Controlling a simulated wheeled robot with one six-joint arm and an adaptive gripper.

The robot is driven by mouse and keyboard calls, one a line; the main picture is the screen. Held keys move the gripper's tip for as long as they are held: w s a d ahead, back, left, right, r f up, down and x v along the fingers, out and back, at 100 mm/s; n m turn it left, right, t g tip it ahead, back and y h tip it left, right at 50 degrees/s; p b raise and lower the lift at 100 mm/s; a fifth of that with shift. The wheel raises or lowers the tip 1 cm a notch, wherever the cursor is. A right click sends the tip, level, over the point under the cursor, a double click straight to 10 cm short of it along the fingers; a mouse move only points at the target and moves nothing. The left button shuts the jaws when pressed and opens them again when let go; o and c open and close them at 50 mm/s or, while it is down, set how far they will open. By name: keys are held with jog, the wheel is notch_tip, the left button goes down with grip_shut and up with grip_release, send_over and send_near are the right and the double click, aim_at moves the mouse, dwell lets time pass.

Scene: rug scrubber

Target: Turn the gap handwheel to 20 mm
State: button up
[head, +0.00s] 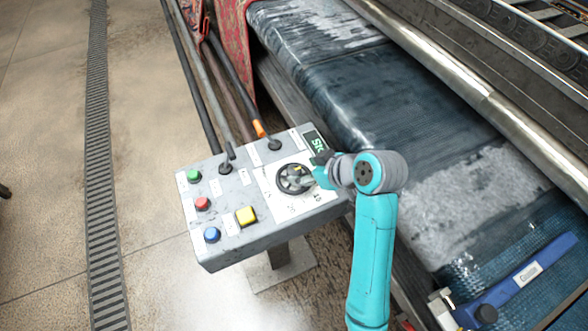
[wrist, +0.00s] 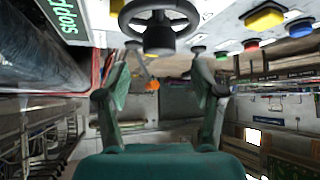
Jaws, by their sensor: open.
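The gap handwheel (head: 291,179) is a dark spoked wheel on a white dial plate (head: 292,205) on the grey control box. A small yellow mark shows near its upper rim in the head view. Numbers stand around it, too small to read surely. In the wrist view the handwheel (wrist: 160,22) and its dark hub are at the top centre. My gripper (head: 311,180) is at the right side of the wheel in the head view, hiding part of it. In the wrist view my gripper (wrist: 160,68) has its two fingers wide apart, with nothing between them; contact with the wheel cannot be told.
The control box (head: 228,251) also carries green, red and blue buttons, a yellow square button (head: 246,216), two levers and a green-lettered display (head: 314,142). The wet dark rug (head: 350,85) and rollers lie to the right. Open floor (head: 140,180) lies left.

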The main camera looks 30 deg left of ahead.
aim_at(295, 171)
jog(key=shift+x, duration=2.95)
jog(key=c, duration=1.2)
jog(key=shift+o, duration=0.2)
